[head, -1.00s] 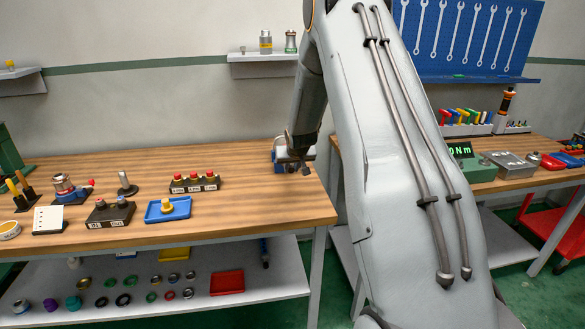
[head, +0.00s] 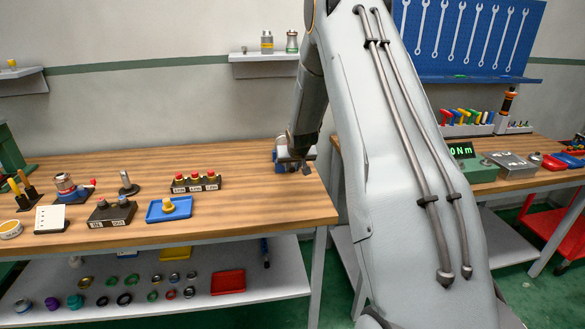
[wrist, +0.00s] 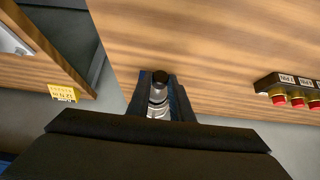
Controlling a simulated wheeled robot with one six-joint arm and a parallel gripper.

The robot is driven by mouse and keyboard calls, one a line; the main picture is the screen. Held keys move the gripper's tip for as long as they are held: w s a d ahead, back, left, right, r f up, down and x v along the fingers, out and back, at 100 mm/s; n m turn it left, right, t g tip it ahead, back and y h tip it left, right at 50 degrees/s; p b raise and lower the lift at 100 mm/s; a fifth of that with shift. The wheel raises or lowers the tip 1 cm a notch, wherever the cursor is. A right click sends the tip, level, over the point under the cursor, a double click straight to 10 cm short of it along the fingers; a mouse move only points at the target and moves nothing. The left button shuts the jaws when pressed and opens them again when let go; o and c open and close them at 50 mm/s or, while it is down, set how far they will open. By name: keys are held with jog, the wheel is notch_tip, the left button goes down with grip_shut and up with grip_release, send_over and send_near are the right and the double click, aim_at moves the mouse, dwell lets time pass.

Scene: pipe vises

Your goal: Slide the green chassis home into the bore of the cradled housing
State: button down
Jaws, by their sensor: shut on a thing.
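My gripper (wrist: 160,100) has its two dark fingers closed around a silver stepped cylinder with a dark round end (wrist: 159,77). No green shows on this part, so I cannot tell whether it is the chassis.
A row of red buttons (head: 195,181), a blue tray (head: 169,209) and a dark block (head: 111,214) stand on the left bench (head: 250,205). A gap separates it from the right bench (head: 520,183). Bench surface between the button row and my gripper is clear.

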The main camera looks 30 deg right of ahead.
jog(key=shift+w+p, duration=0.2)
jog(key=shift+p, duration=0.1)
jog(key=shift+w+d+p, duration=0.3)
jog(key=shift+w+p, duration=0.65)
jog(key=shift+p, duration=0.35)
jog(key=shift+w+d+p, duration=0.2)
jog(key=shift+w+p, duration=0.5)
jog(key=shift+p, duration=0.6)
jog(key=c, duration=1.5)
grip_release()
jog(key=shift+b+v, duration=0.7)
jog(key=shift+v, duration=3.2)
